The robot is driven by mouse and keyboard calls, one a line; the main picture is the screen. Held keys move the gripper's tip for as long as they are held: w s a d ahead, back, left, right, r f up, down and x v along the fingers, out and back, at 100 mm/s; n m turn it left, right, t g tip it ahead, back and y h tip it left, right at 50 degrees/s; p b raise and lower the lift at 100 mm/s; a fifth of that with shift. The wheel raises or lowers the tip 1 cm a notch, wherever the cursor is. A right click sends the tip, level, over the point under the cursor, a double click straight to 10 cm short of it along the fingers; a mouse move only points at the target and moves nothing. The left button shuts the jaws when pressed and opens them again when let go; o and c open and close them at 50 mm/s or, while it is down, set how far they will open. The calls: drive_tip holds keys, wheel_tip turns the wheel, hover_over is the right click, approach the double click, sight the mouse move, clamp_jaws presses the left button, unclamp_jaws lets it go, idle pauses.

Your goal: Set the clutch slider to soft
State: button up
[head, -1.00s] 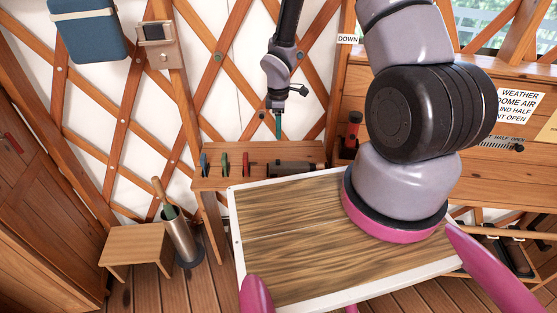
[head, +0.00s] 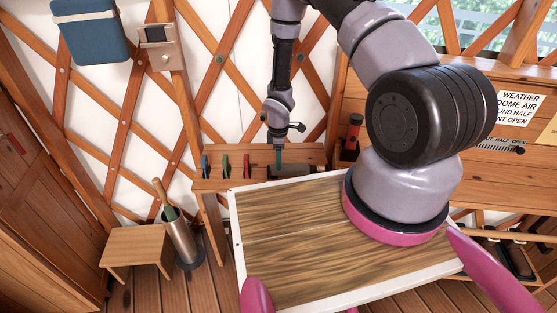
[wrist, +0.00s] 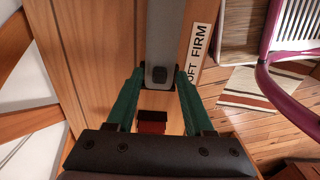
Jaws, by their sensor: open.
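A dark grey tool (head: 292,171) lies on the small wooden bench at the back; my arm partly covers it in the head view. My gripper (wrist: 160,78) has green fingers, open, one on each side of the knob. I cannot tell whether they touch it. In the head view my gripper (head: 279,156) is just above the tool.
A red-brown block (wrist: 152,122) shows between the fingers, nearer the palm. Blue, green and red-handled tools (head: 226,166) stand at the left of the bench (head: 212,184). A white-rimmed wooden tray (head: 290,240) fills the foreground.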

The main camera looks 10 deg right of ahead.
clamp_jaws()
idle(1.4)
